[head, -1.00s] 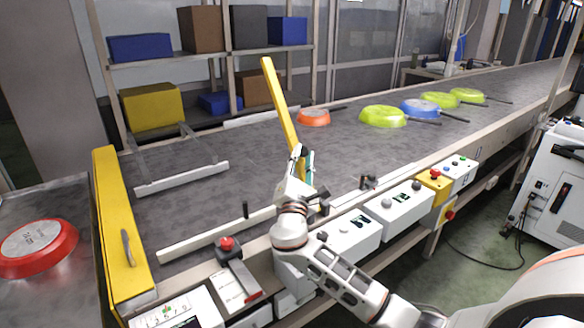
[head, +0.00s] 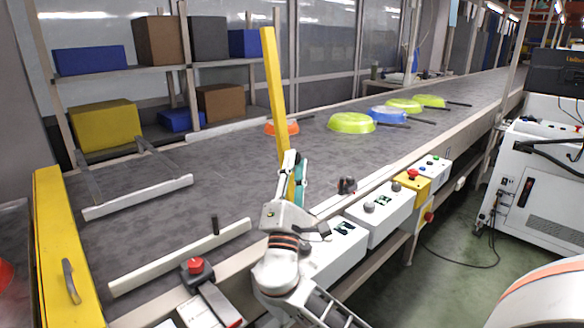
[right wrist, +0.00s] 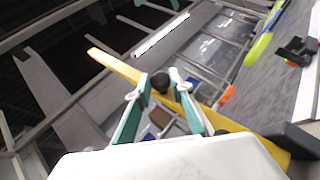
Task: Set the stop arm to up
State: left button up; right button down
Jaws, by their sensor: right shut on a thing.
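The stop arm (head: 275,85) is a long yellow bar that stands nearly upright above the conveyor, leaning slightly left at its top. In the right wrist view the yellow bar (right wrist: 112,65) runs diagonally behind the fingers. My right gripper (head: 295,168) is at the lower part of the bar. In the right wrist view its fingers (right wrist: 161,84) are shut on a black knob (right wrist: 160,82) on the bar. The bar's lower end and pivot are hidden behind my wrist. My left gripper is not in view.
Green, blue and orange pans, such as a green pan (head: 351,123), lie on the conveyor (head: 180,225) beyond the bar. White control boxes (head: 378,207) and a red button (head: 196,265) line the near edge. A yellow gate (head: 62,250) stands at left. Shelves with boxes stand behind.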

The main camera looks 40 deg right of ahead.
jog(key=shift+f, duration=0.1)
jog(key=c, duration=1.8)
grip_release()
jog(key=v, duration=1.2)
jog(key=shift+a, duration=0.1)
